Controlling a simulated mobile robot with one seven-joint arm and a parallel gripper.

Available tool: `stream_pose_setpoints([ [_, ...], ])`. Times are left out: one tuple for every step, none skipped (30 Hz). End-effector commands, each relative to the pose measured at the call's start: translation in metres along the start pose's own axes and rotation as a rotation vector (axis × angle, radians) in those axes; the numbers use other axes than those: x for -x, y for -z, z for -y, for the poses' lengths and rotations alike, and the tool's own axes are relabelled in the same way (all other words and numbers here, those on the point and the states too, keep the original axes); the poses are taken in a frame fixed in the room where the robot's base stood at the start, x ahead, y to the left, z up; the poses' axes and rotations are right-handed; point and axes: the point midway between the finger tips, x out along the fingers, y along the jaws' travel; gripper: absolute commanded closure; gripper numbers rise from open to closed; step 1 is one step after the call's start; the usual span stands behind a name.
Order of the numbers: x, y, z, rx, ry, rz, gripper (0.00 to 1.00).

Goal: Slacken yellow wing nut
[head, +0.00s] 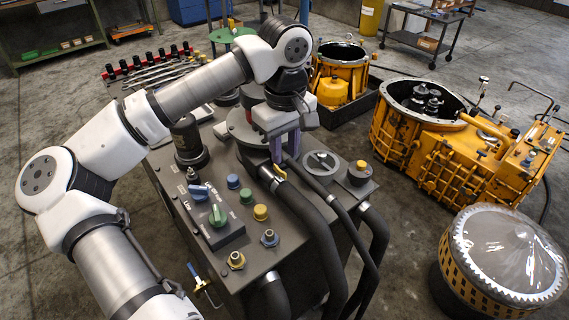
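My gripper (277,160) points down over the dark machine cabinet (325,240), its purple-grey fingers beside a round grey fitting on the top.
Thick black hoses (312,225) run down the cabinet's front right. A control box with a green knob (218,215) and several yellow and blue caps sit left of them. An orange gearbox housing (455,150) and a wrapped drum (510,250) stand on the floor at right.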

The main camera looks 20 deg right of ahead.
Motion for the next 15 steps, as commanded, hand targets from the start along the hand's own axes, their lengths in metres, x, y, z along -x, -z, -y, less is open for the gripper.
stream_pose_setpoints([
  [-0.009,-0.001,0.0,-0.001,0.0,0.005,0.73],
  [-0.015,-0.001,0.0,0.0,0.0,0.004,0.73],
  [-0.022,-0.001,0.0,0.0,0.0,0.004,0.73],
  [-0.027,-0.001,0.0,0.0,0.0,0.004,0.73],
  [-0.032,-0.001,0.0,0.0,-0.001,0.004,0.73],
  [-0.038,-0.001,0.0,0.001,-0.001,0.004,0.73],
  [-0.042,-0.001,0.0,0.001,-0.001,0.004,0.73],
  [-0.045,-0.001,0.0,0.001,-0.001,0.003,0.73],
  [-0.049,0.0,0.0,0.001,-0.001,0.002,0.73],
  [-0.051,-0.001,0.0,0.001,-0.001,0.002,0.73],
  [-0.054,-0.001,0.0,0.0,-0.001,0.003,0.73],
  [-0.056,-0.001,0.0,0.0,-0.002,0.002,0.73],
  [-0.057,-0.001,0.0,0.001,-0.002,0.002,0.73],
  [-0.058,-0.001,0.0,0.001,-0.002,0.001,0.73],
  [-0.058,-0.001,0.0,0.001,-0.002,0.001,0.73],
])
